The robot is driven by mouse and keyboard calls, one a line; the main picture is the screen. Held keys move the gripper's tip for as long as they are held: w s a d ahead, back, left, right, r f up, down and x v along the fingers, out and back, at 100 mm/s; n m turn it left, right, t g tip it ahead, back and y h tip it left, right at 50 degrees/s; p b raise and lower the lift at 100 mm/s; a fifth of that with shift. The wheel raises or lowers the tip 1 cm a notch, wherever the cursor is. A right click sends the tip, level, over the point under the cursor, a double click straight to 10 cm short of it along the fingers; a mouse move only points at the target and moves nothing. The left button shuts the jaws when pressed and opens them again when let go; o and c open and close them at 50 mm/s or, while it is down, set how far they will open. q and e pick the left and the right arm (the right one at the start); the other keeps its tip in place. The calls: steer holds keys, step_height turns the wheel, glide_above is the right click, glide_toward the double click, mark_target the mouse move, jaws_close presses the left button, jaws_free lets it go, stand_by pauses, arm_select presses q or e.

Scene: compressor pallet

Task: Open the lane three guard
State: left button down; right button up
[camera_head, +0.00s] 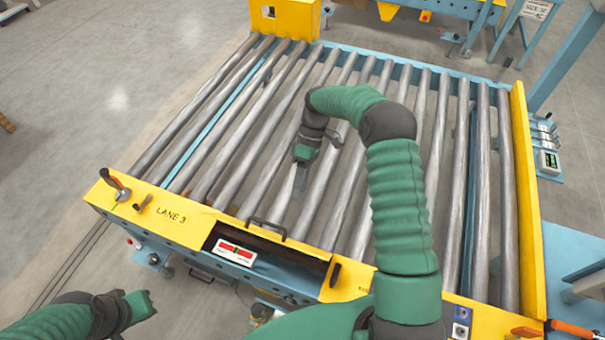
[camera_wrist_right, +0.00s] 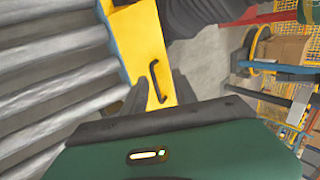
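The lane three guard is a yellow panel section (camera_head: 291,243) at the front of the roller conveyor, beside the "LANE 3" lettering (camera_head: 171,215). Its dark bar handle (camera_head: 266,229) also shows in the right wrist view (camera_wrist_right: 155,82). My right gripper (camera_head: 299,183) is over the rollers, behind the handle and apart from it. In the right wrist view its fingers (camera_wrist_right: 160,92) are spread, with the handle showing between and beyond them. My left gripper (camera_head: 141,304) is at the lower left, away from the panel; its finger gap is unclear.
Metal rollers (camera_head: 237,137) fill the conveyor behind the panel. A dark recess below the guard holds a red-and-white label (camera_head: 235,252). An orange-handled lever (camera_head: 116,184) stands at the panel's left end. A tall yellow side plate (camera_head: 526,200) bounds the right. Open floor (camera_head: 90,100) lies left.

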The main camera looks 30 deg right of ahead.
steer(key=shift+w+d+r+p, duration=0.35)
steer(key=shift+w+d+r, duration=0.25)
steer(key=shift+d+r, duration=0.2)
steer(key=shift+p, duration=0.3)
